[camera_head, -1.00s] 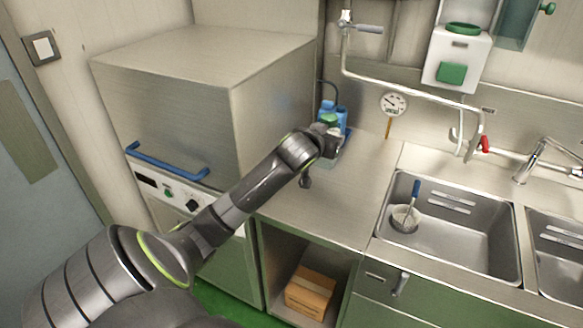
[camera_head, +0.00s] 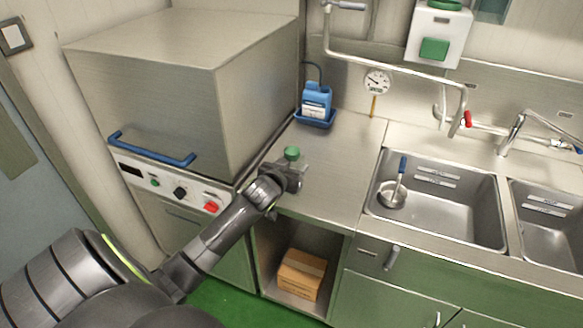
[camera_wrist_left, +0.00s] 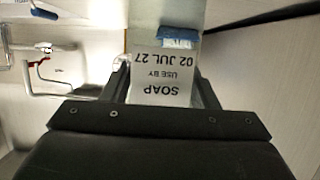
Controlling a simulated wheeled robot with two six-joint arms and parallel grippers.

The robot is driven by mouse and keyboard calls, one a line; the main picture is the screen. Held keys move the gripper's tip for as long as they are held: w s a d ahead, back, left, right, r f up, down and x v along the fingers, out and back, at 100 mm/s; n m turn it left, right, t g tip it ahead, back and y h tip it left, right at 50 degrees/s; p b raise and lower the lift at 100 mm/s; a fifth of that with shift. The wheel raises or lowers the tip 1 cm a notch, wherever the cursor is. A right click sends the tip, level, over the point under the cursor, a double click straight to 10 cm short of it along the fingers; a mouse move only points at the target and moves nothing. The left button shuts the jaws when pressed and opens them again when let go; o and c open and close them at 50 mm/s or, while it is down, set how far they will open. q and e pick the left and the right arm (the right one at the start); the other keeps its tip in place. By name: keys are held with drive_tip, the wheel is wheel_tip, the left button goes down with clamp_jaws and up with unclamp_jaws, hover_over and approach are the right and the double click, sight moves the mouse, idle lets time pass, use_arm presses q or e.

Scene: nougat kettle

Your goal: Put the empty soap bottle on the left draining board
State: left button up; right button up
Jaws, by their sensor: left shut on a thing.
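My left gripper (camera_head: 292,178) is shut on a soap bottle with a green cap (camera_head: 292,153), over the front left part of the left draining board (camera_head: 335,178). In the left wrist view the bottle's white label (camera_wrist_left: 165,75) reads "SOAP", "USE BY 02 JUL 27" upside down, between the fingers. The bottle's base is hidden behind the gripper, so I cannot tell whether it touches the board. My right gripper is not in view.
A steel box-shaped machine (camera_head: 150,90) with a blue handle (camera_head: 150,150) stands close on the left. A pipe (camera_head: 400,68) runs above. The middle of the board is clear.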

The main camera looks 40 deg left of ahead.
use_arm(q)
drive_tip(key=shift+f, duration=0.25)
drive_tip(key=shift+f, duration=0.15)
drive_tip(key=o, duration=1)
drive_tip(key=shift+r, duration=0.2)
drive_tip(key=b+v, duration=0.1)
drive_tip(key=v, duration=1.1)
